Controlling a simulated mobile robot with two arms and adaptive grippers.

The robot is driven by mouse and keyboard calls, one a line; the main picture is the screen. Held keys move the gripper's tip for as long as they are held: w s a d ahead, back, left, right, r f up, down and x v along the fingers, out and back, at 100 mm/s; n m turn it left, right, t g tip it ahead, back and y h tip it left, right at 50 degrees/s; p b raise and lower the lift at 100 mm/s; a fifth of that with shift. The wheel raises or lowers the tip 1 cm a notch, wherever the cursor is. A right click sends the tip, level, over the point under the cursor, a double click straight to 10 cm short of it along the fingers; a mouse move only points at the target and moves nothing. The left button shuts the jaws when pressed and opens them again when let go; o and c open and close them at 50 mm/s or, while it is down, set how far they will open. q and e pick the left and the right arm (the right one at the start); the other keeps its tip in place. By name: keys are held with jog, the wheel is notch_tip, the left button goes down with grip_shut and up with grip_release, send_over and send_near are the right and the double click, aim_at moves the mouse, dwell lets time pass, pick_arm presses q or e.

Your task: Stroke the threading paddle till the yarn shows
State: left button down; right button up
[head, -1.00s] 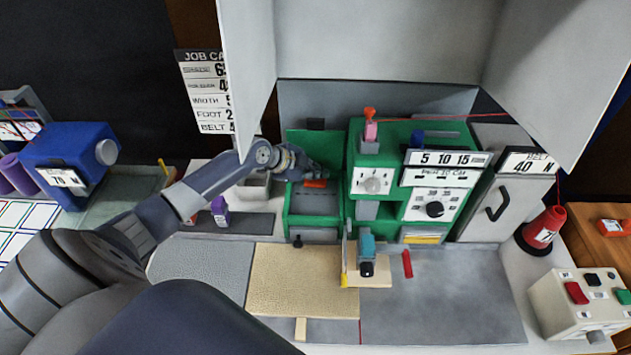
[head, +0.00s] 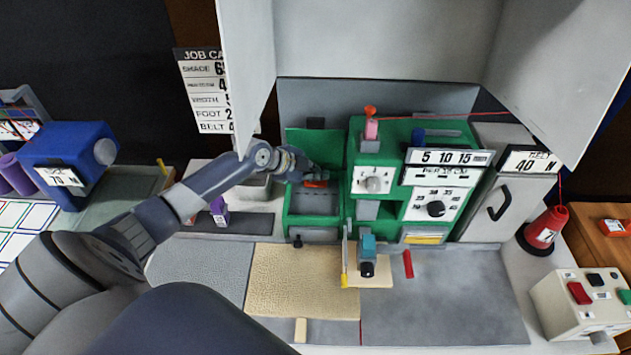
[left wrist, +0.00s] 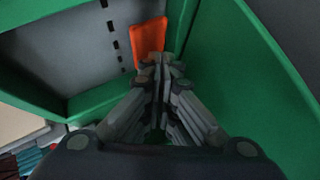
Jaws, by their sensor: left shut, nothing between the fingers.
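The threading paddle appears to be the orange tab (head: 315,184) in the green open-topped bay on the left of the machine (head: 370,165). The orange tab also shows in the left wrist view (left wrist: 148,36), flat over a grey slotted plate. My left gripper (head: 308,175) reaches into the bay from the left. In the left wrist view its fingers (left wrist: 161,62) are shut and empty, with their tips at the tab's near edge; I cannot tell whether they touch it. Red yarn (head: 445,119) runs from the right to the orange guide on top of the machine. My right gripper is not in view.
Green walls (left wrist: 215,60) enclose the bay closely around my left gripper. A red yarn cone (head: 545,228) stands at the right, by a button box (head: 580,305). A tan rug piece (head: 290,285) lies in front. White panels (head: 560,70) rise above the machine.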

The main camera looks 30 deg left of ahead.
aim_at(317, 183)
pick_arm(q)
jog(key=shift+f+b, duration=0.65)
jog(key=shift+f, duration=0.15)
dwell(0.4)
jog(key=shift+r, duration=0.15)
jog(key=shift+r+p, duration=0.8)
jog(key=shift+r, duration=0.2)
jog(key=shift+r, duration=0.1)
notch_tip(317, 183, up, 5)
jog(key=p, duration=0.3)
jog(key=shift+p, duration=0.35)
dwell(0.5)
